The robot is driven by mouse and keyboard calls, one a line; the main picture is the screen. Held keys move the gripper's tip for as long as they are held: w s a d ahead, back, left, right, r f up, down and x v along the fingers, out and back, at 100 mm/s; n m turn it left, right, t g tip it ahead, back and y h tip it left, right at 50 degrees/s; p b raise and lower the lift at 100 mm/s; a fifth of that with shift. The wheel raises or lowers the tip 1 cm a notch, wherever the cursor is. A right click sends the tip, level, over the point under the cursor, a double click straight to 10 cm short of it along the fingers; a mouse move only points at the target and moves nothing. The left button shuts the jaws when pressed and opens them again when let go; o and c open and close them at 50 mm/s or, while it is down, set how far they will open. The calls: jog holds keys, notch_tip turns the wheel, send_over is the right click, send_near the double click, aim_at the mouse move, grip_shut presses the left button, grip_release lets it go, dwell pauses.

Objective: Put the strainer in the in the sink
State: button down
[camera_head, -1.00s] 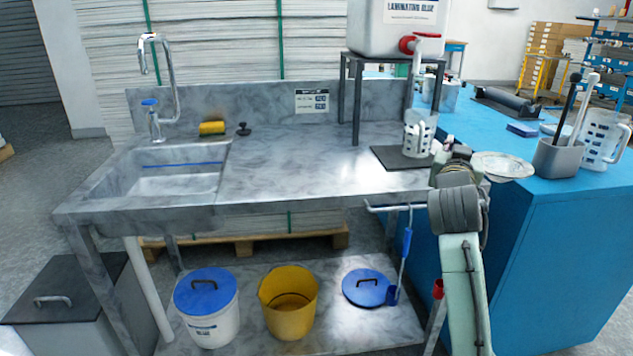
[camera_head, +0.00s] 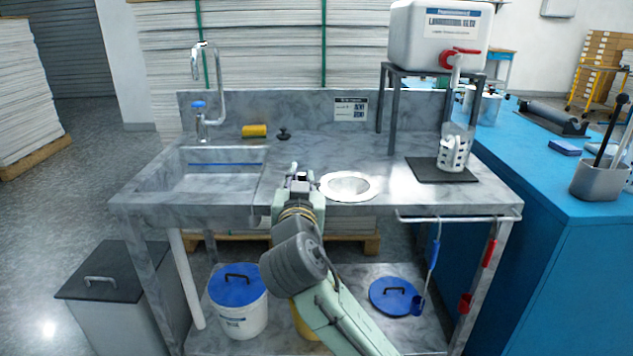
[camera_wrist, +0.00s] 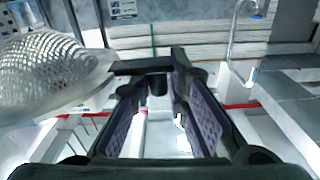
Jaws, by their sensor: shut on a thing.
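The strainer (camera_head: 348,186) is a round, pale mesh bowl with a wide rim. In the head view it appears to the right of my gripper (camera_head: 300,180), over the counter's front part. In the wrist view the strainer (camera_wrist: 45,72) fills the left side, its mesh bulging upward. My gripper (camera_wrist: 155,75) is shut on the strainer near its edge; the exact grip point is hard to make out. The sink (camera_head: 205,183) is a grey marbled basin at the left end of the counter, left of my gripper. No object shows in the basin.
A chrome tap (camera_head: 215,90) stands behind the sink. A yellow sponge (camera_head: 254,131) and a dark plug (camera_head: 284,134) lie at the back. A white perforated cup (camera_head: 453,153) stands on a dark mat at right. The counter's middle is mostly clear.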

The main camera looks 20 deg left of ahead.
jog(key=p+x, duration=0.1)
jog(key=x, duration=0.4)
jog(key=a+f+p+x, duration=0.1)
jog(key=x, duration=0.3)
jog(key=p+x, duration=0.1)
jog(key=x, duration=0.4)
jog(key=shift+w+a+f, duration=0.15)
jog(key=shift+a+f, duration=0.05)
jog(key=shift+a, duration=0.1)
jog(key=shift+w+f+p, duration=0.15)
jog(key=shift+f+p, duration=0.05)
jog(key=shift+p, duration=0.1)
notch_tip(320, 180, down, 3)
jog(key=shift+p, duration=0.45)
jog(key=shift+f, duration=0.15)
jog(key=shift+f, duration=0.1)
jog(key=shift+f+b, duration=0.15)
jog(key=shift+b, duration=0.15)
jog(key=c, duration=1.6)
grip_release()
jog(key=shift+o, duration=0.2)
